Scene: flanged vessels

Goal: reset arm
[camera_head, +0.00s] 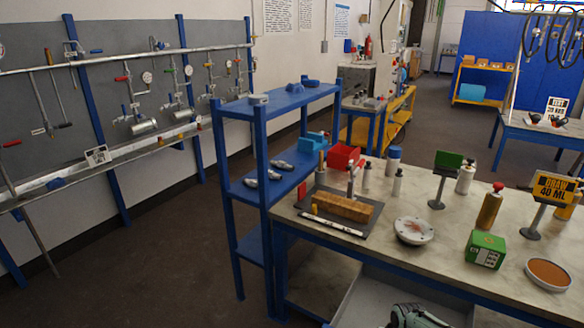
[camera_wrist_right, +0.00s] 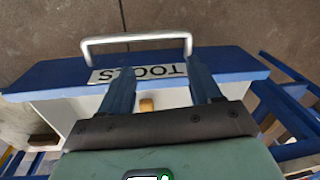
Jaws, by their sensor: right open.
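My right gripper (camera_wrist_right: 160,78) is open in the right wrist view, with its two blue fingers spread apart and nothing held between them. Beyond the fingers is a blue-fronted drawer (camera_wrist_right: 45,78) with a silver handle (camera_wrist_right: 137,38) and a label reading TOOLS. A small tan piece (camera_wrist_right: 147,104) shows between the fingers; I cannot tell whether it is a separate object. In the head view, part of my green right hand (camera_head: 412,315) shows at the bottom edge, low in front of the workbench. My left gripper is not in view.
The workbench (camera_head: 455,250) holds a white flanged disc (camera_head: 414,231), a green box (camera_head: 485,250), bottles and signs. A blue shelf (camera_head: 262,195) stands at its left end. Pipes and gauges line the left wall. The floor (camera_head: 150,255) at left is clear.

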